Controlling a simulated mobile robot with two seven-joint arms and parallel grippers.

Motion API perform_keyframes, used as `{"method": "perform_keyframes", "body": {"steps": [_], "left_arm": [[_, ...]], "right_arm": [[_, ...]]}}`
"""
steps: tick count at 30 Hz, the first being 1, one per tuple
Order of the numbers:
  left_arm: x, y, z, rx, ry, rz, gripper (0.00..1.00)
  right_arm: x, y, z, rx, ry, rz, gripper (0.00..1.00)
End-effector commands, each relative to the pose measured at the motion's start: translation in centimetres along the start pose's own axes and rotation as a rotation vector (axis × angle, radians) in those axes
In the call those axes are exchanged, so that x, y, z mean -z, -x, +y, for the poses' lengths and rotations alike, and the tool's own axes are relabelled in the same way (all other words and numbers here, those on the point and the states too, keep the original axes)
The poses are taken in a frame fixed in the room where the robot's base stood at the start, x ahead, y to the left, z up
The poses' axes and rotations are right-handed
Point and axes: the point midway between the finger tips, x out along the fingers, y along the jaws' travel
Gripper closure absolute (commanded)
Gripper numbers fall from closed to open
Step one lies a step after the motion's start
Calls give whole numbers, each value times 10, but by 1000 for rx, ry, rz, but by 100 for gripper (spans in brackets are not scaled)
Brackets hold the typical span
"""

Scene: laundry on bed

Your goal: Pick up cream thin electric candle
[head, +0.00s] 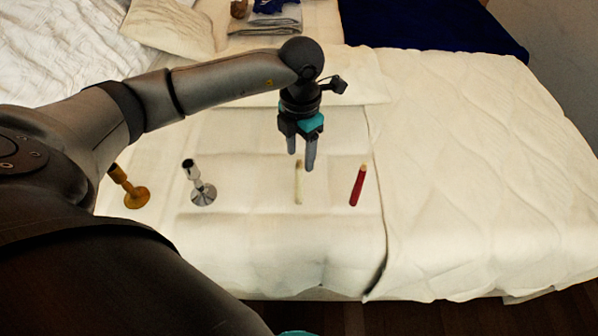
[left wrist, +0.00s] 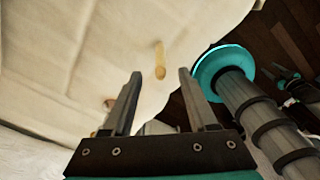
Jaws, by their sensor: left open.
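The cream thin electric candle (head: 298,184) stands out faintly against the pale bedding in the head view, between the silver candlestick and the red candle. In the left wrist view a thin yellowish candle (left wrist: 160,60) appears beyond the fingertips, in line with the gap between them. My left gripper (head: 302,161) points down just above the candle's far end, open, with nothing between its fingers. Its two fingers also show apart in the left wrist view (left wrist: 159,73). I cannot tell the exact height between fingertips and candle.
A red candle (head: 358,186) is close on the right. The white bed (head: 480,190) is clear at the right. Folded cloth (head: 265,20) and a dark blue blanket (head: 430,25) lie at the back.

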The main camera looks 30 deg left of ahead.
Motion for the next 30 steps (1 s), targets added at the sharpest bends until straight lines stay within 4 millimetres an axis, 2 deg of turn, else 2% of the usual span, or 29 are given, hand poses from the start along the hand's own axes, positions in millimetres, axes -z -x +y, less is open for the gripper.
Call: {"method": "perform_keyframes", "body": {"steps": [1,10,18,25,26,30], "left_arm": [[0,-7,-1,2,0,1,42],[2,-26,-1,2,-1,1,42],[4,-64,-1,3,-1,0,42],[4,-66,-1,2,-1,-1,42],[4,-66,0,2,-1,-1,43],[4,-66,0,2,-1,-2,59]], "right_arm": [[0,-2,0,0,0,0,50],[0,-5,0,0,-2,2,50],[6,-15,7,-10,-3,15,50],[15,-14,20,-27,-2,29,50],[16,-14,20,-27,-2,30,50],[16,-14,20,-26,-2,31,50]]}}
